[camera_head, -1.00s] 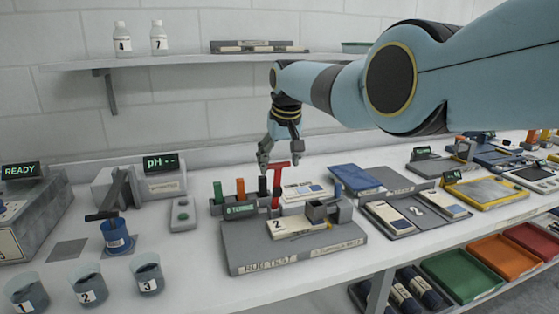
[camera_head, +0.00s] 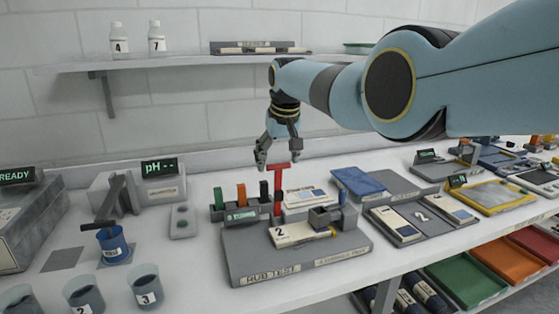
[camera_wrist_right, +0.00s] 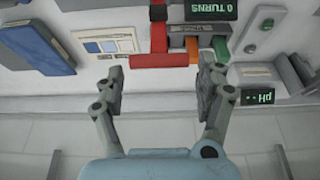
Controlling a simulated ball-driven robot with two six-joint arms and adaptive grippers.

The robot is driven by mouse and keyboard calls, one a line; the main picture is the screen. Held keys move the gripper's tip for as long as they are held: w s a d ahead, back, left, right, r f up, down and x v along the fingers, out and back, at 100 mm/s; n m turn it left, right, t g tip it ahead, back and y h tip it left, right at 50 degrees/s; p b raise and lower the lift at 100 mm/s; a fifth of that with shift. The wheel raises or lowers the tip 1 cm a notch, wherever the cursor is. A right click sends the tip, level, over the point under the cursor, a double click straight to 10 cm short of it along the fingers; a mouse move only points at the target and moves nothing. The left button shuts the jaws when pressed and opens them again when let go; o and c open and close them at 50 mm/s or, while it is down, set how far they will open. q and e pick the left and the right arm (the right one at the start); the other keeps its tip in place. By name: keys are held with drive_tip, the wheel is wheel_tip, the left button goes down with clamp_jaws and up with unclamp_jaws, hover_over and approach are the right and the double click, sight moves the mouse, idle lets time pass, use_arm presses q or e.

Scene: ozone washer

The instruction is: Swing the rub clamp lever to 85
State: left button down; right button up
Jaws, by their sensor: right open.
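The red clamp lever (camera_head: 278,186) stands upright at the back of the grey rub test station (camera_head: 290,266), with a crossbar on top. A swatch marked 2 (camera_head: 300,234) lies on the station. My right gripper (camera_head: 279,160) is open, just above and behind the lever's crossbar. In the right wrist view the red bar (camera_wrist_right: 162,61) lies ahead of and between the spread fingers of the right gripper (camera_wrist_right: 160,88), with nothing held. The left gripper is not in view.
Green, orange and black blocks (camera_head: 241,194) stand left of the lever. The turns display (camera_head: 241,216) is in front of them. A shelf (camera_head: 190,60) runs along the wall behind.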

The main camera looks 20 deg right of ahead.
drive_tip(key=shift+o, duration=1.1)
drive_tip(key=shift+w+f, duration=0.15)
drive_tip(key=shift+w, duration=0.1)
drive_tip(key=shift+o, duration=0.9)
drive_tip(key=shift+w+f, duration=0.1)
drive_tip(key=shift+f, duration=0.05)
drive_tip(key=shift+s, duration=0.3)
drive_tip(key=shift+s+r, duration=0.1)
drive_tip(key=shift+r, duration=0.5)
drive_tip(key=v, duration=1.1)
drive_tip(key=shift+f, duration=0.1)
